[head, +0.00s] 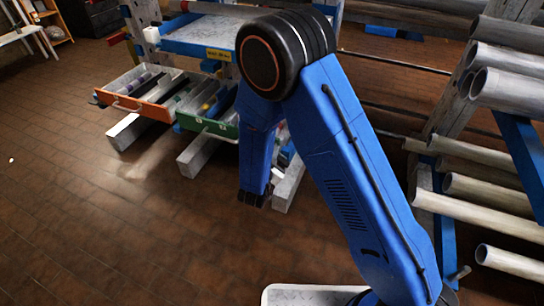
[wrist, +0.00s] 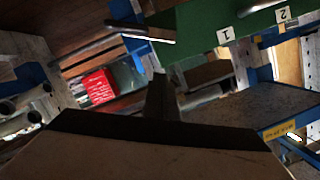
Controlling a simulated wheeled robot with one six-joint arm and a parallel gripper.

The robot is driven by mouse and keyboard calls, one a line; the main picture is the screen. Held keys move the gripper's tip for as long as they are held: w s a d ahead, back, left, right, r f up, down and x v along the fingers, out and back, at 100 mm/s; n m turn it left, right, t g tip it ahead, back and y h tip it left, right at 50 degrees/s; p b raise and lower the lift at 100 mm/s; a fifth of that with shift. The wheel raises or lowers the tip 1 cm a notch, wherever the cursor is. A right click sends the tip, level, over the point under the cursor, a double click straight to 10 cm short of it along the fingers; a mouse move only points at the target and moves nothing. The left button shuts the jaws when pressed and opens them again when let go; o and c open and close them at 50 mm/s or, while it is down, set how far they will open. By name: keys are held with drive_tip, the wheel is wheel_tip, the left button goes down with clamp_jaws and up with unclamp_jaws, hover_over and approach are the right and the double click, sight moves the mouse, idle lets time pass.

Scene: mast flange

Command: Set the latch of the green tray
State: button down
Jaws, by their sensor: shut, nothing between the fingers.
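The green tray (head: 207,127) is pulled out from the rack in the head view, with several items inside and a handle on its front. In the wrist view its green front (wrist: 205,46) is at the top, with white labels marked 1 and 2 and a pale metal bar (wrist: 148,37) at its left end. I cannot tell which part is the latch or how it is set. My gripper (head: 254,199) points down, to the right of and in front of the tray, apart from it. In the wrist view my gripper (wrist: 160,90) is shut and empty.
An orange tray (head: 142,109) is open left of the green one. A blue tray (head: 195,42) with a yellow label is above. White rack feet (head: 195,155) reach onto the floor. Pipes (head: 480,200) fill the right. Brown floor (head: 80,200) is clear at left.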

drive_tip(key=w+f, duration=0.1)
drive_tip(key=w, duration=0.1)
drive_tip(key=w+f, duration=0.1)
drive_tip(key=shift+w+a+f, duration=0.1)
drive_tip(key=shift+w+f, duration=0.1)
drive_tip(key=shift+w, duration=0.2)
drive_tip(key=shift+w+a+f, duration=0.1)
drive_tip(key=shift+a+f, duration=0.1)
drive_tip(key=shift+f, duration=0.3)
drive_tip(key=shift+w+a+f, duration=0.1)
drive_tip(key=shift+a+f, duration=0.1)
drive_tip(key=shift+f, duration=0.25)
drive_tip(key=shift+a, duration=0.1)
drive_tip(key=shift+w+a+f+n+g+h, duration=0.15)
drive_tip(key=shift+w+a+f+n+h, duration=0.1)
drive_tip(key=shift+a+f+n, duration=0.4)
drive_tip(key=shift+w+a+f+n+g+h, duration=0.2)
drive_tip(key=shift+a+f+n, duration=0.3)
drive_tip(key=shift+f, duration=0.25)
drive_tip(key=shift+f, duration=0.1)
